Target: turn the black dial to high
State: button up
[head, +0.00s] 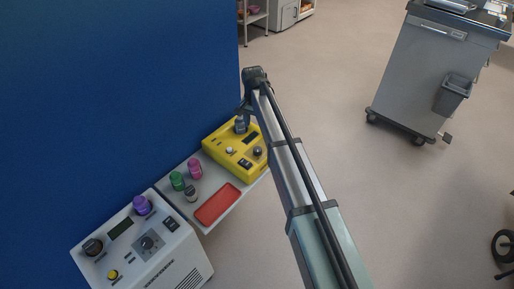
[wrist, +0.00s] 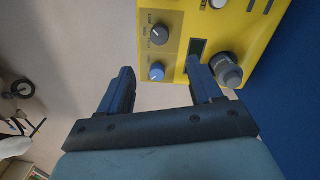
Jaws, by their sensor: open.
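A yellow unit (head: 222,144) stands on the shelf against the blue wall. Its dark dial (head: 258,151) with a pale pointer sits beside my arm. In the wrist view the dark dial (wrist: 158,34) lies beyond my gripper, apart from the fingers, and a blue dial (wrist: 157,71) shows between them. The dial labels are too small to read. My gripper (wrist: 160,68) is open and empty, with one finger overlapping the unit's screen edge. In the head view my gripper (head: 243,105) is by the unit's far end. A white unit (head: 160,268) also carries a black dial (head: 148,242).
A grey knob (head: 240,124) stands up from the yellow unit close to my fingers. A grey cart (head: 415,70) stands right; floor between is clear.

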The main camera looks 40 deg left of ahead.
aim_at(257, 149)
jog(key=shift+m, duration=0.3)
jog(key=f, duration=1.3)
jog(key=shift+d+f, duration=0.3)
jog(key=shift+f, duration=0.1)
jog(key=c, duration=1.1)
jog(key=shift+o, duration=0.2)
